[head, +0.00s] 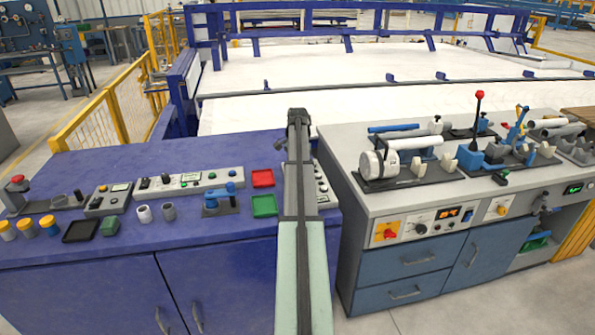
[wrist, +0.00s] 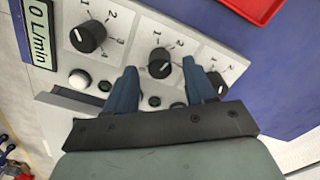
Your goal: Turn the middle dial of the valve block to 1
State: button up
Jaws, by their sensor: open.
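The valve block (wrist: 130,29) is a light grey panel with three black dials in the wrist view. The middle dial (wrist: 160,63) lies between the fingertips of my gripper (wrist: 159,66), which is open with a blue finger on either side. A white mark shows on the dial, but I cannot tell which number it points to. I cannot tell whether the fingers touch the dial. The left dial (wrist: 88,36) is clear of the fingers. The right dial (wrist: 218,86) is partly hidden by the right finger. In the head view my arm covers much of the block (head: 321,184).
A display (wrist: 40,35) reading 0 L/min sits at the block's left end. Small buttons (wrist: 78,80) lie below the dials.

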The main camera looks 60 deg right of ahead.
jog(key=shift+f, duration=1)
grip_shut()
